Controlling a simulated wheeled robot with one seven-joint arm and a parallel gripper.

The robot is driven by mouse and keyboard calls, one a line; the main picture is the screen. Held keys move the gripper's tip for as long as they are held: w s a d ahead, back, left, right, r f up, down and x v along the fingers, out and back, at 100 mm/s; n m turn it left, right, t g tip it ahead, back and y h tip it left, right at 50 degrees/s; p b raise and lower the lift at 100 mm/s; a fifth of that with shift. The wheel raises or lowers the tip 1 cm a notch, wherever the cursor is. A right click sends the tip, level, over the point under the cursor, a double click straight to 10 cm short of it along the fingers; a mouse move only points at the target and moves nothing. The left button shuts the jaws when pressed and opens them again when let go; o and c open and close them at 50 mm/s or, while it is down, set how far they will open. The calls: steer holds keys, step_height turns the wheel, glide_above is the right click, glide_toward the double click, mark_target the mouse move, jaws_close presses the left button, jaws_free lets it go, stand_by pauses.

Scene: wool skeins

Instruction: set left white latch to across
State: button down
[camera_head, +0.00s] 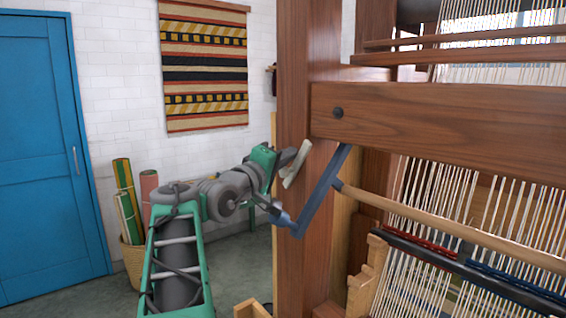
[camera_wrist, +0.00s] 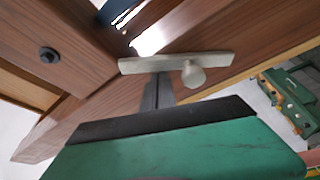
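The white latch is a pale bar with a round knob. In the head view the latch (camera_head: 297,164) is tilted steeply against the left face of the wooden post. In the wrist view the latch (camera_wrist: 172,63) lies across the wood, with its knob towards the right end. My gripper (camera_head: 289,157) is right beside the latch in the head view. In the wrist view my gripper (camera_wrist: 157,82) reaches up to just below the bar, left of the knob. Its fingers show as one narrow dark shape, so contact and opening are unclear.
A blue-grey crank lever (camera_head: 324,188) hangs just right of and below my gripper. The wooden post (camera_head: 295,70) and crossbeam (camera_head: 430,125) of the loom stand close by. Rolled rugs in a basket (camera_head: 132,258) and a blue door (camera_head: 40,150) are farther left.

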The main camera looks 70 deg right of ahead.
steer(key=shift+s+a+f, duration=0.15)
steer(key=shift+s+a, duration=0.05)
steer(key=shift+s, duration=0.1)
stand_by(0.4)
